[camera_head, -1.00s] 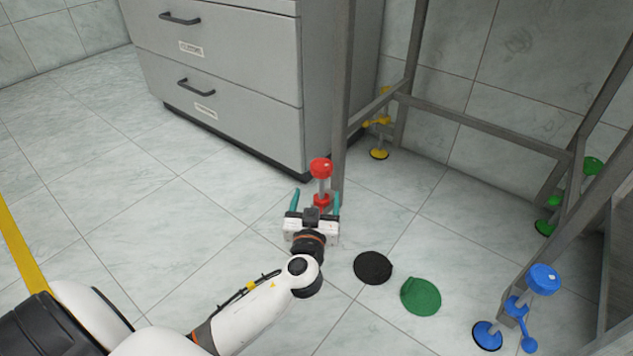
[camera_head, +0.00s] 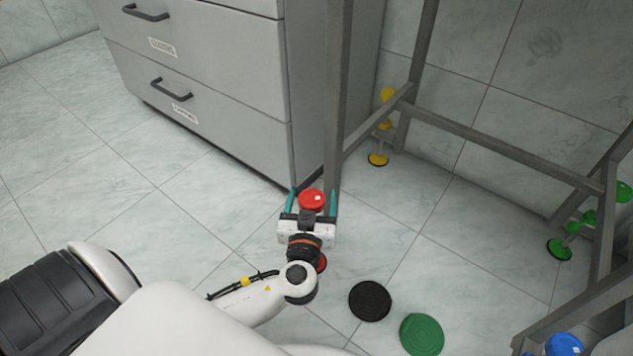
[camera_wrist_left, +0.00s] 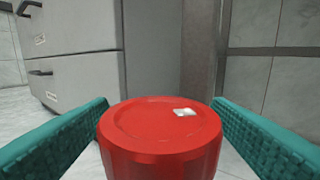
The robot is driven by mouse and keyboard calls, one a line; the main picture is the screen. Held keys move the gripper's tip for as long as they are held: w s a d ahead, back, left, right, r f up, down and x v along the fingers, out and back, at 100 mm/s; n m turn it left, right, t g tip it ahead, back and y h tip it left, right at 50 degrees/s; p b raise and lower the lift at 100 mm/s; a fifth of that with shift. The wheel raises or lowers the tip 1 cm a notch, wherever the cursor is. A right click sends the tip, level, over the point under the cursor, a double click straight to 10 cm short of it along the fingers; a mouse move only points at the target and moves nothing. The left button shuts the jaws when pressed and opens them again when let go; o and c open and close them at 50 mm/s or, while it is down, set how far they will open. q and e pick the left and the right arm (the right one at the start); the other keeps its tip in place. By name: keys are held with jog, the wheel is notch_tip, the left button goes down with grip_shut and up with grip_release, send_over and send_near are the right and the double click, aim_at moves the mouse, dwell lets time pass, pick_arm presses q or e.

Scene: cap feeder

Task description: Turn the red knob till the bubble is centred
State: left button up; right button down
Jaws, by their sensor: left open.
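The red knob (camera_head: 312,199) is a round cap with a small white mark on top, at the foot of the near table leg. My left gripper (camera_head: 311,200) is open, with its teal fingers on either side of the knob. In the left wrist view the red knob (camera_wrist_left: 160,130) fills the lower middle between the two fingers, with the left finger (camera_wrist_left: 55,138) and right finger (camera_wrist_left: 265,140) close beside it. I cannot tell whether they touch it. A red foot pad (camera_head: 320,262) shows partly behind my wrist. No bubble is in view. My right gripper is not in view.
The metal frame leg (camera_head: 337,100) rises just behind the knob, and a grey drawer cabinet (camera_head: 200,70) stands to the left. Yellow (camera_head: 378,158), green (camera_head: 558,249) and blue (camera_head: 566,344) feet mark other legs. Black (camera_head: 370,300) and green (camera_head: 422,334) discs lie on the floor.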

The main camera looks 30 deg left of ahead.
pick_arm(q)
jog(key=shift+w, duration=0.1)
jog(key=c, duration=1)
jog(key=shift+o, duration=0.2)
